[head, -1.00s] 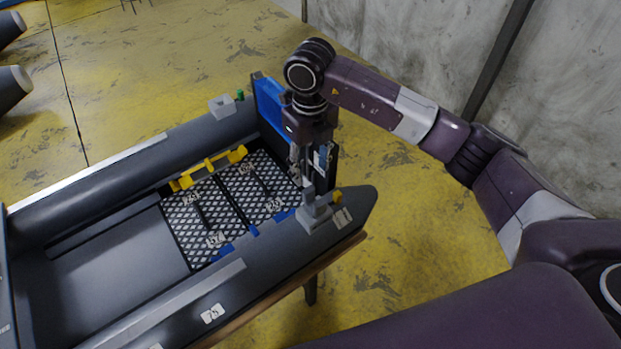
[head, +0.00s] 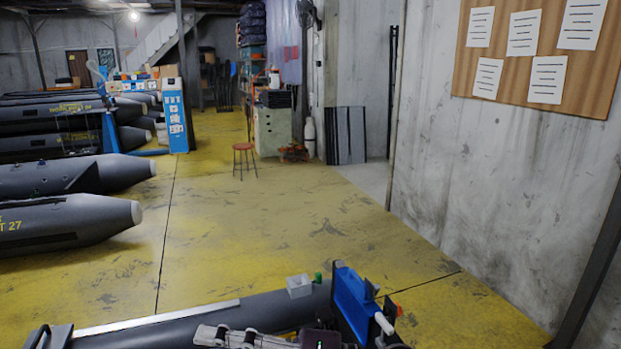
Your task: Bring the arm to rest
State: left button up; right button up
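My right gripper (head: 212,336) shows at the bottom edge of the head view, with pale finger links pointing left. Dark purple arm housing is just to its right, cut off by the frame. The gripper appears in front of the grey inflatable boat (head: 180,331); whether it touches the boat cannot be told. Whether its fingers are open or shut cannot be told, and no held thing can be made out. My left gripper is not in view.
The boat's stern has a blue pad (head: 354,306) and a grey block (head: 299,286). Other inflatable boats (head: 60,226) lie at left. A red stool (head: 244,148) stands farther back. Yellow floor between is clear. A concrete wall with a notice board (head: 535,95) is at right.

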jog(key=w+d+r+m+t+y, duration=0.2)
jog(key=w+d+r+m+t, duration=0.25)
jog(key=r+m+t, duration=0.3)
jog(key=w+d+f+m+t+h, duration=0.2)
jog(key=w+d+m+t+h, duration=0.4)
jog(key=d+m+t, duration=0.5)
jog(key=s+d+f+m+g+h, duration=0.2)
jog(key=d+f+m+g+h, duration=0.2)
jog(key=d+f+m+h, duration=1.2)
jog(key=s+d+f+g, duration=0.3)
jog(key=s+f+g, duration=0.4)
jog(key=s+f, duration=0.55)
jog(key=s+f+m+g+y, duration=0.1)
jog(key=s+f+g, duration=0.65)
jog(key=s, duration=0.65)
notch_tip(320, 180, down, 27)
jog(key=s, duration=0.1)
jog(key=s+d+f+b, duration=0.1)
jog(key=s+d+f, duration=0.1)
jog(key=s+f, duration=1.5)
jog(key=shift+s+d+f+g, duration=0.2)
jog(key=shift+s+f+g, duration=0.1)
jog(key=shift+f, duration=0.15)
